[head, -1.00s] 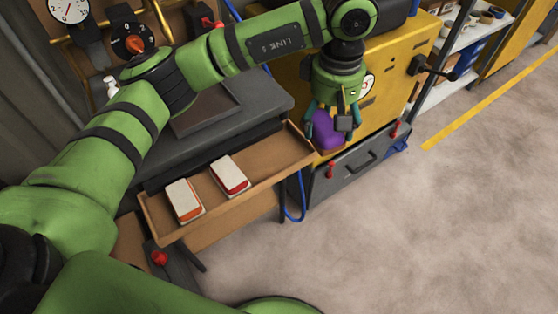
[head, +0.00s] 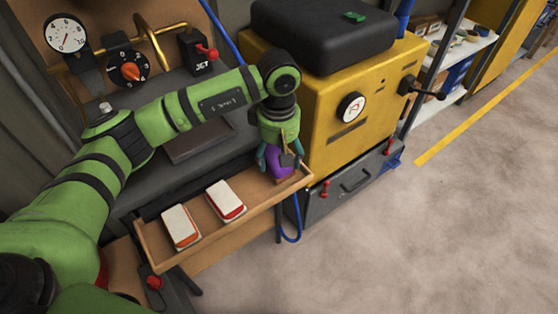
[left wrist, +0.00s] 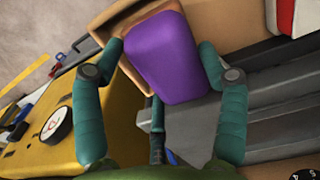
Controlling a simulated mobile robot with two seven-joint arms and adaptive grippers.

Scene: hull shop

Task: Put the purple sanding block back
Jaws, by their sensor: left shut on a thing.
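The purple sanding block (head: 281,164) is between the fingers of my left gripper (head: 279,160), which is shut on it. In the head view it is at the right end of the open wooden drawer (head: 187,259); whether it touches the drawer floor I cannot tell. In the left wrist view the block (left wrist: 162,56) sits between the two teal fingers, with the drawer's edge (left wrist: 110,27) behind it. Two other sanding blocks, one orange-edged (head: 181,226) and one red-edged (head: 226,200), lie in the drawer's left and middle parts. My right gripper is not in view.
A yellow cabinet (head: 345,115) with a black top stands right beside the drawer's right end. Below it is a grey drawer front (head: 350,185) with red latches. A blue hose (head: 297,222) hangs under the wooden drawer. The floor at the right is clear.

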